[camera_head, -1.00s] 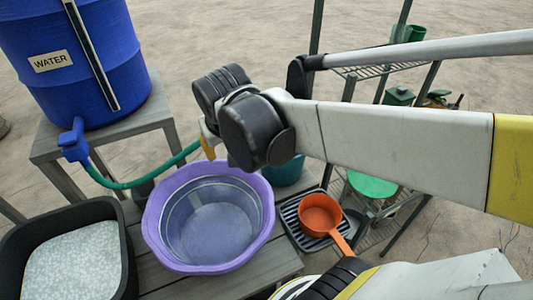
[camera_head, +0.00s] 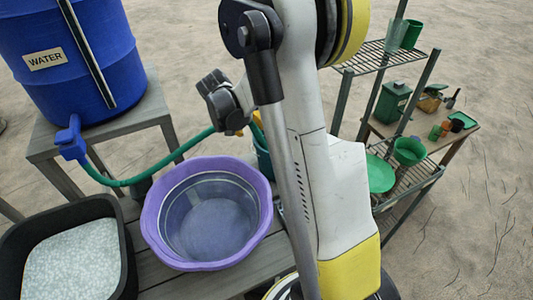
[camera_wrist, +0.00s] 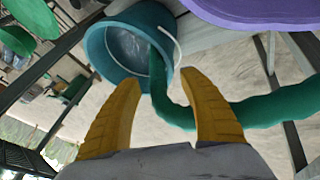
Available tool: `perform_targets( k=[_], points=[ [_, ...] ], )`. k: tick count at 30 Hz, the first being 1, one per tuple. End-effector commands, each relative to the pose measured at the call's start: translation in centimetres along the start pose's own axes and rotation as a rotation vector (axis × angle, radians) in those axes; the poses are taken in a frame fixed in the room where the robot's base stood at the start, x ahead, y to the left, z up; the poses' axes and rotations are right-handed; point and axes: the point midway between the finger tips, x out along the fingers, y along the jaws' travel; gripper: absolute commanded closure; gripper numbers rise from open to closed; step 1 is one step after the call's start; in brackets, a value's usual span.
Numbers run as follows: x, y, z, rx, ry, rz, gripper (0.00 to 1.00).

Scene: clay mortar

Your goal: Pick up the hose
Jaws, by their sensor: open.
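The green hose (camera_head: 150,178) runs from the spigot (camera_head: 71,140) of the blue water barrel (camera_head: 75,65) and curves right, behind the purple basin, toward a teal bucket (camera_head: 264,158). In the wrist view the hose (camera_wrist: 262,111) bends and its end goes into the bucket (camera_wrist: 105,50). My gripper (camera_wrist: 161,78) is open, with its yellow fingers apart. The bend of the hose shows between and beyond the fingers, and the right finger covers part of it. I cannot tell how near it is. In the head view my arm hides most of the gripper.
The purple basin (camera_head: 152,225) with a clear bowl (camera_head: 215,215) inside stands on the grey bench. A black tub (camera_head: 122,262) of pale grains is at lower left. A wire shelf (camera_head: 372,54) with green items stands at right.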

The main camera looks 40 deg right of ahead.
Motion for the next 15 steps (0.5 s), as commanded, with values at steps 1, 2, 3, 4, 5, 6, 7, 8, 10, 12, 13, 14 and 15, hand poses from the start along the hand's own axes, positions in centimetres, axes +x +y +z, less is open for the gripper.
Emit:
perform_targets(
  k=[1,2,3,4,5,6,7,8,10,12,13,14,15],
  points=[
    [0.9,-0.1,0.1,0.001,0.000,0.000,0.50],
    [1.2,-0.1,0.1,0.001,0.000,0.000,0.50],
    [1.4,0.0,0.0,0.001,0.000,0.000,0.50],
    [1.6,0.0,0.0,0.001,0.000,0.000,0.50],
    [1.8,0.0,0.0,0.001,-0.001,0.000,0.50],
    [2.2,0.1,0.0,0.001,-0.001,0.000,0.50],
    [2.5,0.2,-0.1,0.001,-0.001,0.000,0.50],
    [3.0,0.2,-0.1,0.001,-0.001,0.000,0.50],
    [4.1,0.4,-0.2,0.001,0.000,-0.001,0.50],
    [5.3,0.5,-0.3,0.002,0.000,-0.001,0.50],
    [5.8,0.5,-0.3,0.001,0.000,-0.001,0.50],
    [6.1,0.5,-0.3,0.001,0.000,-0.001,0.50],
    [6.4,0.5,-0.3,0.000,0.001,-0.001,0.50]
  ],
)
